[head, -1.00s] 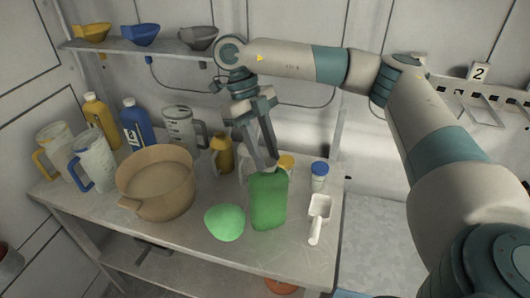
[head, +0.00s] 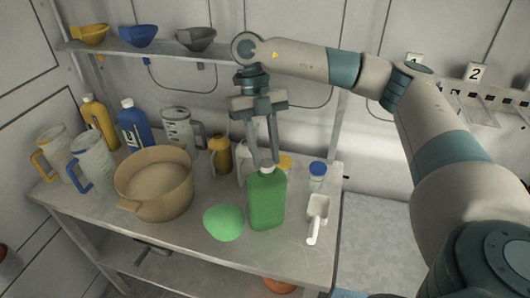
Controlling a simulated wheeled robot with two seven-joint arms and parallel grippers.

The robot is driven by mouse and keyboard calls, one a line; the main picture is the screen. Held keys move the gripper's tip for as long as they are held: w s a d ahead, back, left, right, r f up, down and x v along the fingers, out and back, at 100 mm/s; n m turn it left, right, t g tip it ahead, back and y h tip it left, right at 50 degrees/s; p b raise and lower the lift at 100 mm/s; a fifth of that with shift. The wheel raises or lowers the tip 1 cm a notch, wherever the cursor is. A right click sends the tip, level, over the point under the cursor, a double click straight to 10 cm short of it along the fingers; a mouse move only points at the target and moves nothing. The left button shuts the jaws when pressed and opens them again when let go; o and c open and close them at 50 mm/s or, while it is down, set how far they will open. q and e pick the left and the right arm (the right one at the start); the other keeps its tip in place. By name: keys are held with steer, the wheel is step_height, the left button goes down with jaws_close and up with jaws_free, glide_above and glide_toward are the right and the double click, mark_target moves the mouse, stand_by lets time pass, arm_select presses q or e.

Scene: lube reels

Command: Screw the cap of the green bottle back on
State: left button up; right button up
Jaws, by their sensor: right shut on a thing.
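The green bottle (head: 267,200) stands upright near the front of the bench. A pale cap (head: 267,170) sits at its mouth, partly hidden by the fingers. My right gripper (head: 264,162) points straight down over the bottle, its two fingers shut on the cap. I cannot tell how far the cap is seated on the neck. My left gripper is not in view.
A green rounded object (head: 223,222) lies left of the bottle, and a white scoop (head: 318,215) lies to its right. A tan pot (head: 154,182), a blue-capped jar (head: 317,174), a blue bottle (head: 134,124) and several jugs crowd the bench (head: 190,243). A funnel shelf (head: 165,52) runs behind.

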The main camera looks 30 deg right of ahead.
mark_target(265, 160)
steer(key=shift+m, duration=0.7)
steer(key=o, duration=1.4)
steer(key=shift+r+p, duration=1.85)
steer(key=shift+r, duration=1.15)
